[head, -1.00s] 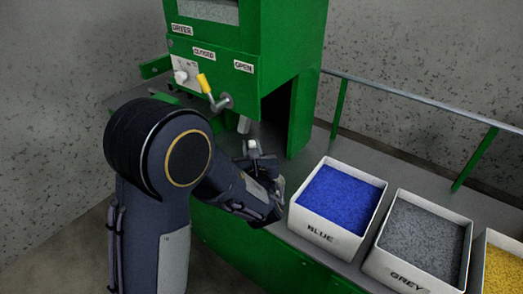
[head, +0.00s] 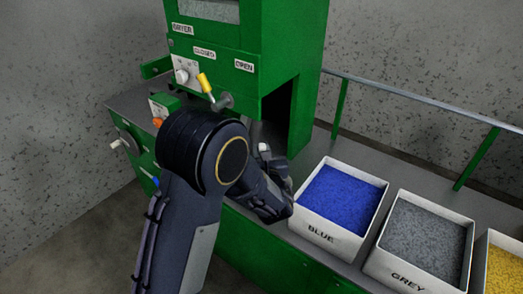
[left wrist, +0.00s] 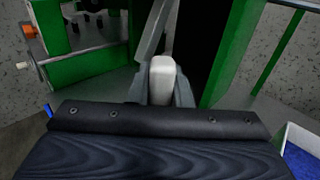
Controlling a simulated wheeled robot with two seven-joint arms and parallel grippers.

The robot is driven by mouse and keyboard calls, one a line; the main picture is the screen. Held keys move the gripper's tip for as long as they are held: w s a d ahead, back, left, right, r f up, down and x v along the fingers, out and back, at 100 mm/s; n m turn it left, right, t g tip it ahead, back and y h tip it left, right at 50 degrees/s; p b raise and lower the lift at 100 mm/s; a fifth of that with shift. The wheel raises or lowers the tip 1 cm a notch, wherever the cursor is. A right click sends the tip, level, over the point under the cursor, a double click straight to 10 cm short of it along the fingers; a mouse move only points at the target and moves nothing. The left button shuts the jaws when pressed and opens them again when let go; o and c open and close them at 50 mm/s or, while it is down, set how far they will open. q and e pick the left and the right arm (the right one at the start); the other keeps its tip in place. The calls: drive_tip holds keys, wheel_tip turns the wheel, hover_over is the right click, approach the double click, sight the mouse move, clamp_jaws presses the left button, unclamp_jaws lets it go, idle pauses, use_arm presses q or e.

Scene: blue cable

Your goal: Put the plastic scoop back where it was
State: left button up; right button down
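My left gripper (left wrist: 160,92) has its fingers against both sides of a pale, rounded block, which looks like the handle of the plastic scoop (left wrist: 162,72). The rest of the scoop is hidden or cannot be told apart. In the head view a small pale end of it shows (head: 263,148), beside my left wrist and in front of the green dryer's (head: 215,35) opening. My left arm hides most of the gripper there. My right gripper is in neither view.
White bins of blue (head: 341,195), grey (head: 418,240) and yellow (head: 505,265) granules stand in a row on the bench, right of my left gripper. A lever with a yellow grip (head: 205,83) sticks out of the dryer above my arm. A rail (head: 420,107) runs behind the bins.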

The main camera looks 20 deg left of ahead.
use_arm(q)
drive_tip(key=o, duration=0.5)
drive_tip(key=shift+c, duration=0.2)
